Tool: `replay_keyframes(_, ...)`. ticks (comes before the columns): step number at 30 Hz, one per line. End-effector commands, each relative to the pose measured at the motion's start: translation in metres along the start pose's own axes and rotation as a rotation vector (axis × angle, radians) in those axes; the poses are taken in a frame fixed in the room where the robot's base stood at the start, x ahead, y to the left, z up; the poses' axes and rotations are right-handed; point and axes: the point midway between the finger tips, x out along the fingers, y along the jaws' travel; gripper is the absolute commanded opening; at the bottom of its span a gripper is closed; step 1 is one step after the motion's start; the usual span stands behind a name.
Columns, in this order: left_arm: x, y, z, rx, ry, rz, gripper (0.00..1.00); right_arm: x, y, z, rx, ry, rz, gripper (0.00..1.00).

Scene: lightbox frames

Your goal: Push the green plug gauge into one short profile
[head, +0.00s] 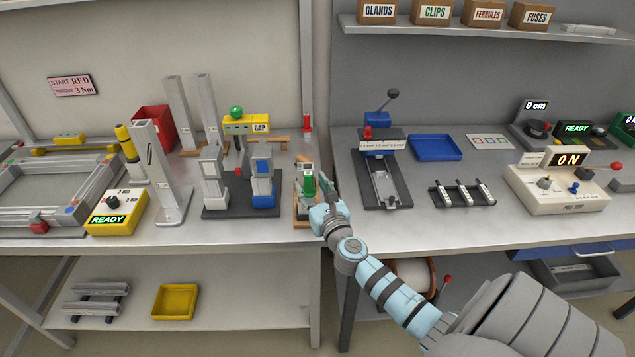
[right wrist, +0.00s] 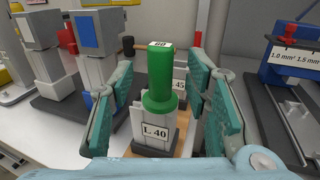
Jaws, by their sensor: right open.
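The green plug gauge (head: 309,184) stands upright near the front edge of the left bench. In the right wrist view the green plug gauge (right wrist: 159,82) rests over a light block labelled L 40 (right wrist: 152,136); I cannot tell how deep it sits. My right gripper (head: 324,207) is open. In the right wrist view its pads (right wrist: 160,104) stand on either side of the gauge, with a gap visible at the right. Two short metal profiles (head: 97,289) seem to lie on the lower shelf at the left. My left gripper is not in view.
A dark base with two upright clamps (head: 237,205) stands left of the gauge. A lever press (head: 382,180) stands right of it on the other bench. Behind the gauge is a block labelled 45 (right wrist: 180,86). Tall profiles (head: 208,110) stand at the back.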

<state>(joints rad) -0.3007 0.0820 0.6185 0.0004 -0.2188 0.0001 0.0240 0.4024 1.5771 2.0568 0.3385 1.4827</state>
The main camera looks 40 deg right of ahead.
Motion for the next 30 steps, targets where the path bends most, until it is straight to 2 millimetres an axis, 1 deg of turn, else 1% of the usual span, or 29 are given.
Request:
replay_keyframes(2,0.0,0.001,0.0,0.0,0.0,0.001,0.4,-0.015,0.0,-0.001,-0.002,0.003,0.001,0.44)
replay_keyframes(9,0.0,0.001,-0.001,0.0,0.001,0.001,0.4,-0.082,0.0,-0.001,-0.001,0.004,0.001,0.44)
replay_keyframes(13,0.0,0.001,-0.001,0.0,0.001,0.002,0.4,-0.105,0.0,-0.001,0.0,0.003,0.0,0.44)
replay_keyframes(17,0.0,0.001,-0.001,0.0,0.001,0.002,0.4,-0.112,0.0,0.0,-0.001,0.001,-0.001,0.44)
replay_keyframes(30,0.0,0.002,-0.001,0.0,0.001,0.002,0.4,-0.112,0.0,0.0,0.0,0.001,-0.001,0.44)
